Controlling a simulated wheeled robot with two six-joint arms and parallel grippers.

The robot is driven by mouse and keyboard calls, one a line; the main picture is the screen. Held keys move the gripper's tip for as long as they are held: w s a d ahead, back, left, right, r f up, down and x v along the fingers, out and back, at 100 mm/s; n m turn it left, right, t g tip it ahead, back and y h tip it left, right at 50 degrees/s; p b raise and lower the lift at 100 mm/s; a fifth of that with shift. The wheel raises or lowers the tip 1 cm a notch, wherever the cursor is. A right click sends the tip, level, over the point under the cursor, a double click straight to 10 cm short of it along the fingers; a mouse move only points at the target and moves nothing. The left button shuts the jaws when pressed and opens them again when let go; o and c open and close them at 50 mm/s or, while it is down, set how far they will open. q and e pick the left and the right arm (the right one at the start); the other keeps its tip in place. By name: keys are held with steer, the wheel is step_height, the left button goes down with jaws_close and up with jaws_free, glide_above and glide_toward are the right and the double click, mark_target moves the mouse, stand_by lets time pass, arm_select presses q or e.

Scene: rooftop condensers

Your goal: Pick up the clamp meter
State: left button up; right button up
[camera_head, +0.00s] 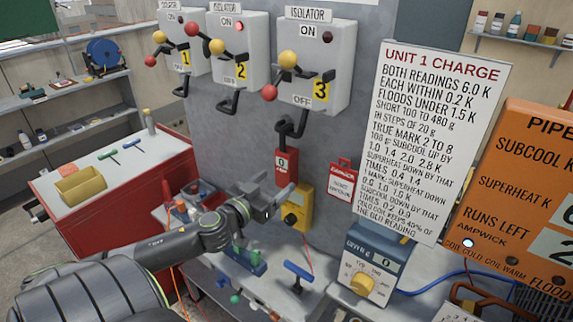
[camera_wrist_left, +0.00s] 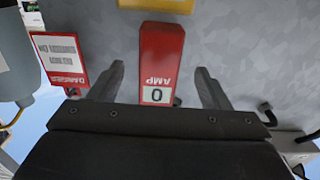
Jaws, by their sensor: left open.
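The clamp meter appears to be the red body (camera_head: 286,167) marked AMP with a 0 readout, upright against the grey panel, with a black hook-like part above it. In the left wrist view its red body (camera_wrist_left: 162,50) shows upside down, between and beyond the two finger lines. My left gripper (camera_head: 273,195) is open and empty, just below and in front of the meter in the head view. In the left wrist view the fingers (camera_wrist_left: 160,82) stand apart on either side, and I cannot tell any contact. My right gripper is not in view.
A yellow box (camera_head: 297,208) with a black knob is close beside the gripper. A red tag (camera_head: 342,179) hangs to the right. Three isolators (camera_head: 315,60) with handles are above. A blue T-handle (camera_head: 298,272) and a grey-blue dial unit (camera_head: 370,262) stand below.

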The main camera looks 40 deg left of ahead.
mark_target(282, 175)
arm_select(q)
steer(key=shift+w, duration=0.25)
steer(key=shift+w+a+r+p, duration=0.1)
steer(key=shift+w+r+p, duration=0.1)
steer(key=shift+w+p, duration=0.25)
steer(key=w+p, duration=0.2)
steer(key=w, duration=0.1)
steer(key=shift+w+a+r, duration=0.1)
steer(key=shift+w+a, duration=0.05)
steer(key=shift+w, duration=0.55)
steer(key=shift+s, duration=0.1)
steer(key=shift+c, duration=1.3)
steer(key=c, duration=1)
